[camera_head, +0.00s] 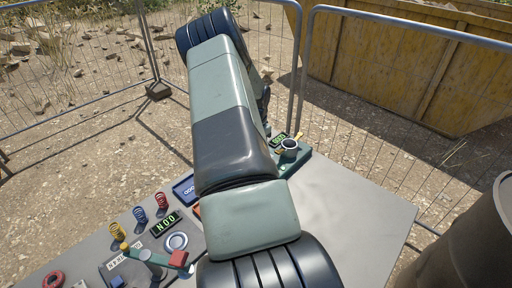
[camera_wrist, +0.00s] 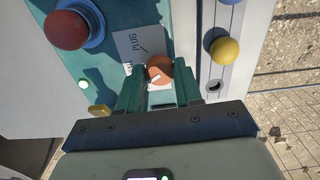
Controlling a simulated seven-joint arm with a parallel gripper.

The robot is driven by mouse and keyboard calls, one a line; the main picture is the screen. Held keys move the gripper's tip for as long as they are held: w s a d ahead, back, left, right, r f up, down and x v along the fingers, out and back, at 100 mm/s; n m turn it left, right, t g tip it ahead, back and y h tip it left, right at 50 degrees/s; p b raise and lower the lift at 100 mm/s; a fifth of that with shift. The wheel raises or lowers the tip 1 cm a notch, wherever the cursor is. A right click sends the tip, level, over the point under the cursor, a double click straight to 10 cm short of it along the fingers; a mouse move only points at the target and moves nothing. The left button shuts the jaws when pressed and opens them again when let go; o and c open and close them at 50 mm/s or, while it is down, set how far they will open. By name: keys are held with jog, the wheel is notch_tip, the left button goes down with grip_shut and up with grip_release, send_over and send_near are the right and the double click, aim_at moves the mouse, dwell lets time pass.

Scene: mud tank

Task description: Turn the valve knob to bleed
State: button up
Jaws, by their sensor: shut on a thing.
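The orange round knob (camera_wrist: 160,70), with a white mark on it, sits on the teal panel in the wrist view. It stands beside a grey plate (camera_wrist: 138,45) that reads "PLUG". I take it to be the valve knob. My gripper (camera_wrist: 160,85) has its two teal fingers closed around the knob, one on each side. The fingers hide part of the knob and the lettering around it, so I cannot read a "bleed" mark. In the head view my arm covers the knob and gripper.
A red push button (camera_wrist: 66,30) and a yellow ball knob (camera_wrist: 224,50) flank the gripper. In the head view, coloured springs (camera_head: 139,214) and a blue-and-white ring (camera_head: 176,241) lie on the grey table (camera_head: 345,215). A barrel (camera_head: 480,245) stands at right; the table's right side is clear.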

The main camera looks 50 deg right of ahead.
jog(key=shift+n, duration=2.1)
jog(key=o, duration=1)
jog(key=shift+o, duration=0.2)
notch_tip(320, 180, up, 11)
